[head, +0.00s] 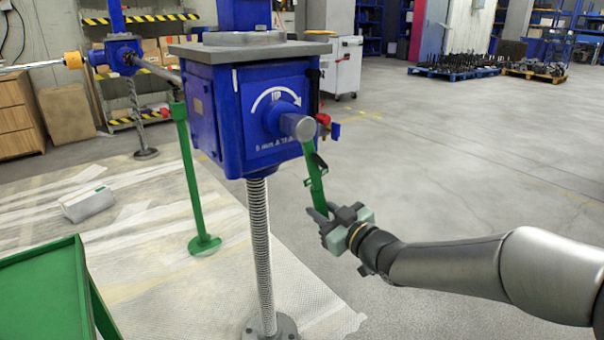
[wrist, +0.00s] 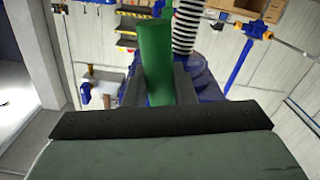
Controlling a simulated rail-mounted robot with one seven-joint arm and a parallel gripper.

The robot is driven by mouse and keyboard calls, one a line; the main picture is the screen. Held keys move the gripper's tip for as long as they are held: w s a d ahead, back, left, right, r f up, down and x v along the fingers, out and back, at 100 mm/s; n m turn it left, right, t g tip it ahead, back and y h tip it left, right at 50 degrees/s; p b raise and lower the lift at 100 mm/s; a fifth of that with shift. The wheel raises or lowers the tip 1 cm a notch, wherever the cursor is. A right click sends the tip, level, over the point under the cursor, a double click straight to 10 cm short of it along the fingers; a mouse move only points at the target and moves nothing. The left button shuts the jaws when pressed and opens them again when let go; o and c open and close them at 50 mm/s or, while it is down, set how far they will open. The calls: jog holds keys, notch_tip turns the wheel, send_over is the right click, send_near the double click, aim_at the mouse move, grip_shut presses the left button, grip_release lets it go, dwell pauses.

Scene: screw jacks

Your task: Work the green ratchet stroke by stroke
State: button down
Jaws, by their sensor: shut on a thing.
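The green ratchet (head: 316,180) hangs from the round shaft end on the front of the blue screw jack (head: 250,115), its handle pointing down and slightly right. My gripper (head: 326,214) is shut on the lower end of the ratchet handle. The wrist view shows the green handle (wrist: 155,65) between my two dark fingers (wrist: 158,88). The jack face carries a white curved arrow above the shaft.
A red and blue fitting (head: 327,127) sits beside the ratchet head. A green post (head: 190,180) stands left of the jack, and a green tray (head: 45,290) is at the lower left. A second blue jack (head: 118,55) stands behind.

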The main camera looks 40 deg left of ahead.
jog(key=s+a+r+m+p, duration=0.1)
jog(key=s+a+m+p, duration=0.1)
jog(key=s+m, duration=0.2)
jog(key=s+a+r+m+p, duration=0.1)
jog(key=s+m, duration=0.3)
jog(key=s, duration=0.6)
jog(key=shift+s+a+r+m+p, duration=0.2)
jog(key=shift+a+r+m+p, duration=0.25)
jog(key=shift+a, duration=0.35)
jog(key=shift+f, duration=0.2)
jog(key=shift+w+d+f+n+b, duration=0.25)
jog(key=shift+w+n+b, duration=0.15)
jog(key=shift+w, duration=0.25)
jog(key=shift+w+d+f+n+b, duration=0.15)
jog(key=shift+w+f+n+b, duration=0.15)
jog(key=shift+w+n+b, duration=0.25)
jog(key=shift+w+d+f+n+b, duration=0.2)
jog(key=shift+w+f+n+b, duration=0.1)
jog(key=shift+w, duration=0.4)
